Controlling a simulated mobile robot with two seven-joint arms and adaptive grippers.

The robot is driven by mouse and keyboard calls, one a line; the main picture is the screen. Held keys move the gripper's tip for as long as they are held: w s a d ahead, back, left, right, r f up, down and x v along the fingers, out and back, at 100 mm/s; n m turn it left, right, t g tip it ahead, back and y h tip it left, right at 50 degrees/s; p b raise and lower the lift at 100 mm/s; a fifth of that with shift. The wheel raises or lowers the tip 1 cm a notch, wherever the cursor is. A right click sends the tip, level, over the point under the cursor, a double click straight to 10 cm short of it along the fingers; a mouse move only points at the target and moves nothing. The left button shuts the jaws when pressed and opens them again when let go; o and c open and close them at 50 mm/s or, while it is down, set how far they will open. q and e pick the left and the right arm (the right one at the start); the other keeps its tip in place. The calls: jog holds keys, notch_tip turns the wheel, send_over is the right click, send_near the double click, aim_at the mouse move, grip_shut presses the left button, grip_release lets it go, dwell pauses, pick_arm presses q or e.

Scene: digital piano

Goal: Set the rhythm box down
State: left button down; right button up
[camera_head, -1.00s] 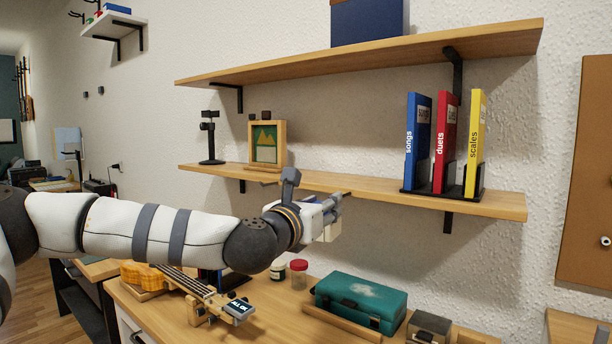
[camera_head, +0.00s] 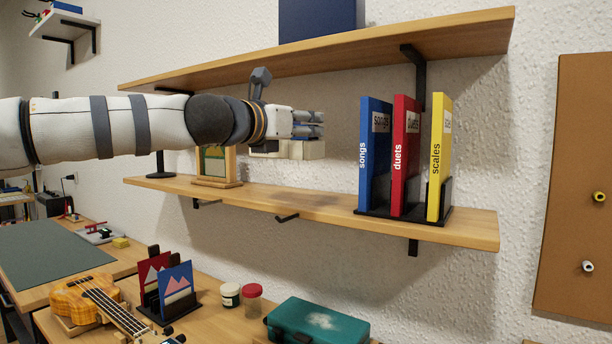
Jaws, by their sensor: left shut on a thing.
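My left gripper (camera_head: 312,125) reaches in from the left between the two wall shelves. The gripper hides part of the box. The box is held above the lower shelf (camera_head: 325,207), apart from it, with a soft shadow on the board below. My right gripper is out of view.
Blue, red and yellow books (camera_head: 400,155) stand in a black holder to the right. A picture frame (camera_head: 216,165) stands left, partly behind my arm. The upper shelf (camera_head: 330,55) is overhead. The lower shelf's middle is clear. A green case (camera_head: 318,322) lies on the desk below.

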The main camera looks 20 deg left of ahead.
pick_arm(q)
jog(key=w+f, duration=0.2)
jog(key=f, duration=0.1)
jog(key=w+f+b, duration=0.1)
jog(key=w+f, duration=0.2)
jog(key=f, duration=0.1)
jog(key=w+a+f, duration=0.1)
jog(key=w+f, duration=0.1)
jog(key=f, duration=0.1)
jog(key=shift+w+f, duration=0.15)
jog(key=shift+w, duration=0.2)
jog(key=shift+f, duration=0.1)
jog(key=shift+s+r, duration=0.15)
jog(key=shift+r, duration=0.05)
jog(key=shift+f+b, duration=0.25)
jog(key=shift+b, duration=0.05)
jog(key=c, duration=1.1)
grip_release()
jog(key=shift+r, duration=0.1)
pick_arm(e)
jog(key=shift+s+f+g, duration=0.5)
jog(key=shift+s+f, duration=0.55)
pick_arm(q)
jog(key=shift+r, duration=0.1)
